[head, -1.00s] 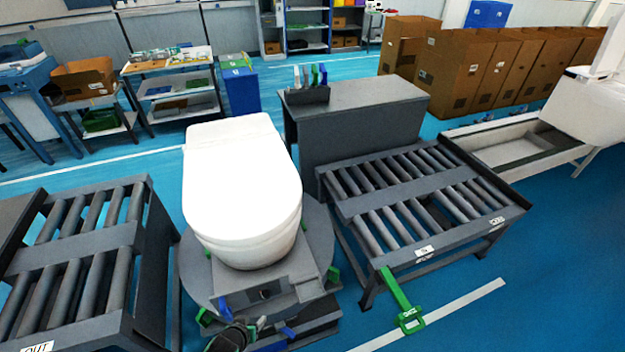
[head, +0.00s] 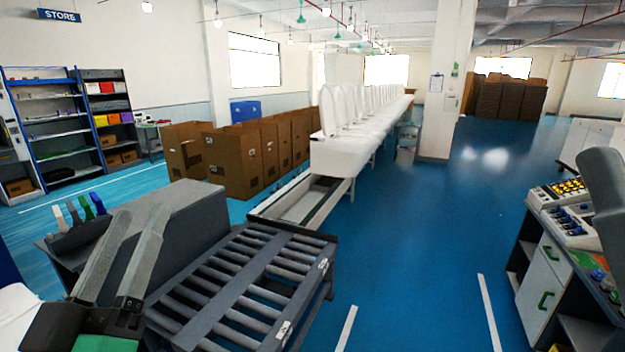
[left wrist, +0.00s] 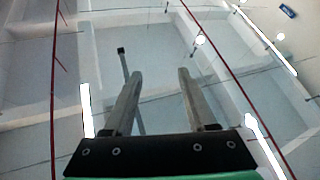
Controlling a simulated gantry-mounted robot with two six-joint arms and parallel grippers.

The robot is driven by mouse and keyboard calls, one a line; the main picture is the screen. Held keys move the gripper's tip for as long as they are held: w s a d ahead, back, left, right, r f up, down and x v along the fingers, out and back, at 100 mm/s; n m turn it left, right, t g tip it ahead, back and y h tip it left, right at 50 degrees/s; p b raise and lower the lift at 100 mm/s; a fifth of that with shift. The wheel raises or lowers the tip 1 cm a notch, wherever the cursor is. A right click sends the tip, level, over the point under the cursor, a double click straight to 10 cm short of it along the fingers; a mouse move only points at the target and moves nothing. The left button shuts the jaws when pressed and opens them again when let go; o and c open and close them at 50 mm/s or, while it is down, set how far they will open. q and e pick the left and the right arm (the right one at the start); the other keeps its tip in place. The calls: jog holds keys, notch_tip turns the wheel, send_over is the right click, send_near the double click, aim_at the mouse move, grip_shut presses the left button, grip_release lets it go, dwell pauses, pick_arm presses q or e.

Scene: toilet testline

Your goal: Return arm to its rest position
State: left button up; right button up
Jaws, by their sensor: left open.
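My left gripper (head: 143,214) is raised at the lower left of the head view, with its two grey fingers pointing up and apart. It is open, with nothing between the fingers. My right gripper is not in view. A white edge (head: 15,310), probably the toilet, shows at the bottom left corner.
A roller conveyor (head: 245,290) and a grey bench (head: 190,225) stand behind the gripper. Cardboard boxes (head: 240,150) and a row of white toilets (head: 345,155) lie farther back. A control console (head: 560,270) stands at right. The blue floor (head: 430,250) between is clear.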

pick_arm(q)
jog(key=s+d+r+m+t+h+p, duration=0.1)
jog(key=s+d+r+m+t+h, duration=0.2)
jog(key=s+r, duration=0.8)
notch_tip(320, 180, up, 22)
jog(key=m+p, duration=0.1)
jog(key=p, duration=2.1)
jog(key=shift+w+a, duration=0.3)
jog(key=shift+a, duration=0.15)
